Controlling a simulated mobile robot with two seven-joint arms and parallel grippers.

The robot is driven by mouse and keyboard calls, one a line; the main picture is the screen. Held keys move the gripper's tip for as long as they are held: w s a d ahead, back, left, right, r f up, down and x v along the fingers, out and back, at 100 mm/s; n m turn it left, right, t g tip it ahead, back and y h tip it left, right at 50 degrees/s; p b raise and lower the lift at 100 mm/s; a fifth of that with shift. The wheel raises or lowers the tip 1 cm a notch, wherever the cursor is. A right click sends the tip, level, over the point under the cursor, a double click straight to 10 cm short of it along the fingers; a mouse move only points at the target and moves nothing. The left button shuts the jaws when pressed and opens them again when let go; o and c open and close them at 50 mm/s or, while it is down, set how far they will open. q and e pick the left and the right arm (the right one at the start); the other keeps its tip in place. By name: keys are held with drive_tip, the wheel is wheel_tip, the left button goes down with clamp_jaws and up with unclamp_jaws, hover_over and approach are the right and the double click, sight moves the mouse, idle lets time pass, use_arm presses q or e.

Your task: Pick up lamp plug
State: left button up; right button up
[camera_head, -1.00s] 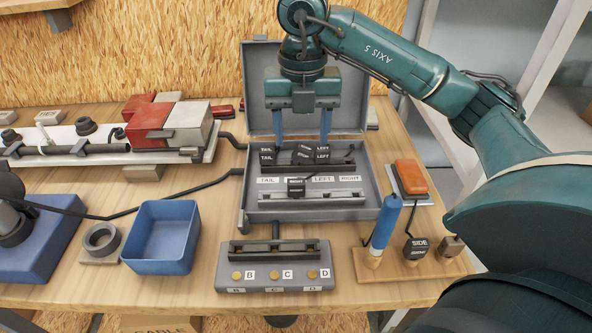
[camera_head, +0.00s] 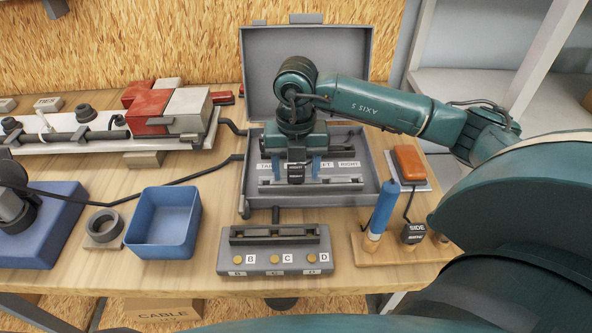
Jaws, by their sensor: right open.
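A black plug (camera_head: 296,174) with a small white label stands in the front rail of the open grey case (camera_head: 376,190). My right gripper (camera_head: 296,176) points down over the case, open. Its two blue fingers are on either side of this plug, apart from it as far as I can see. The gripper body hides the rear row of plugs in the case. Another black plug marked SIDE (camera_head: 413,233) stands on a wooden block (camera_head: 395,252) at the right. My left gripper is not in view.
In front of the case is a grey socket box (camera_head: 273,263) with lettered buttons. A blue bin (camera_head: 163,225), a ring (camera_head: 103,228) and a trailer board with red and white lamps (camera_head: 150,115) are at the left. A blue-handled tool (camera_head: 383,208) stands upright at the right.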

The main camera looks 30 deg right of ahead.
sight(296, 167)
drive_tip(key=shift+f, duration=0.25)
drive_tip(key=shift+c, duration=0.6)
drive_tip(key=c, duration=0.7)
drive_tip(key=shift+o, duration=0.2)
wheel_tip(296, 167, up, 10)
drive_tip(key=shift+r+b, duration=0.2)
drive_tip(key=shift+b, duration=0.15)
